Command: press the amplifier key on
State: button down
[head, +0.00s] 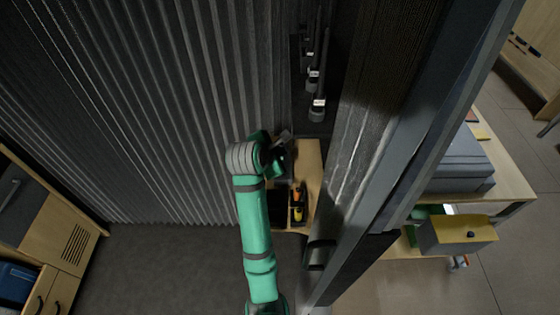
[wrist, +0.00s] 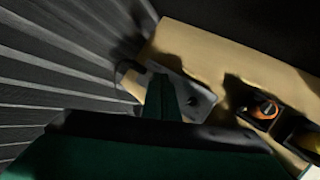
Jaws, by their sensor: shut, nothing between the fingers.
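In the wrist view a small grey box (wrist: 207,104) with a dark knob or key on its face sits on a wooden shelf (wrist: 205,48). I take it for the amplifier with its key, but the picture is too dark to be sure. My gripper (wrist: 165,84) is shut and empty, its fingertips over or just beside the left part of this box. I cannot tell whether they touch it. In the head view my gripper (head: 281,160) is at the shelf's left side, and my wrist hides the box.
A dark ribbed curtain or wall (head: 150,110) rises close on the left. A dark panel (head: 380,110) stands on the right. Several dark upright devices (head: 317,112) stand behind.

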jog(key=shift+f, duration=0.15)
jog(key=shift+f, duration=0.3)
jog(key=shift+f, duration=0.3)
dwell(0.8)
jog(key=shift+r, duration=0.75)
jog(key=shift+r, duration=3)
jog(key=shift+f, duration=0.1)
